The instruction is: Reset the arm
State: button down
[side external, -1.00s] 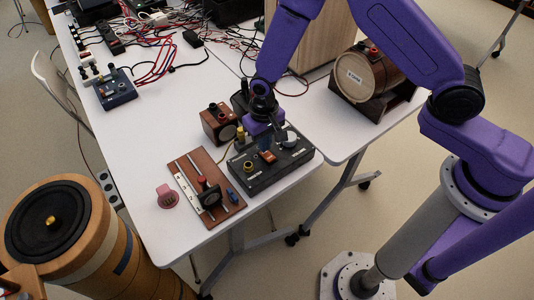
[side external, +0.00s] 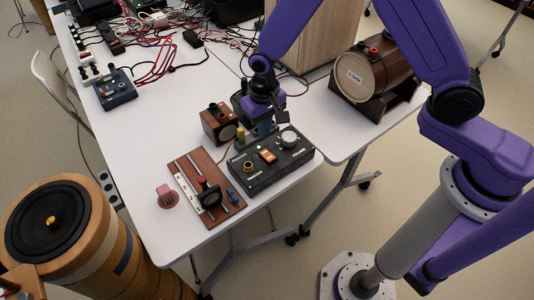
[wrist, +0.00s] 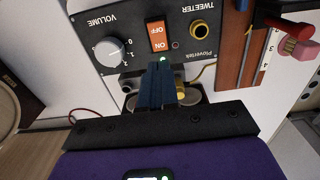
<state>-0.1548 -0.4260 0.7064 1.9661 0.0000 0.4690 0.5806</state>
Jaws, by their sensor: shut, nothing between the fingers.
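My gripper (side external: 264,131) is shut and empty, at the back edge of the black control box (side external: 285,171). In the wrist view its dark blue fingers (wrist: 158,80) are together, just short of the orange ON/OFF switch (wrist: 157,38). A small green light (wrist: 163,59) glows by the fingertips. The box's white volume knob (wrist: 110,52) and brass tweeter socket (wrist: 199,30) are in plain view. Whether the fingers touch the box is unclear.
A brown wooden board (side external: 216,169) with a slider lies left of the box. A small wooden speaker (side external: 218,124) stands behind it. A pink piece (side external: 167,197) is near the table's front edge. A barrel-shaped speaker (side external: 371,77) stands at right. Cables clutter the back.

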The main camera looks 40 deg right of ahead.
jog(key=s+d+r+n, duration=0.5)
jog(key=s+r+n, duration=0.1)
jog(key=s+r, duration=0.55)
jog(key=s+d+r+n, duration=0.3)
jog(key=s+d, duration=0.2)
jog(key=s, duration=0.2)
jog(key=s+d+r+n, duration=0.2)
jog(key=s+d+n, duration=0.1)
jog(key=s+d, duration=0.3)
jog(key=shift+s+r+n, duration=0.3)
jog(key=shift+s+r, duration=0.1)
jog(key=shift+s, duration=0.65)
jog(key=shift+d, duration=0.1)
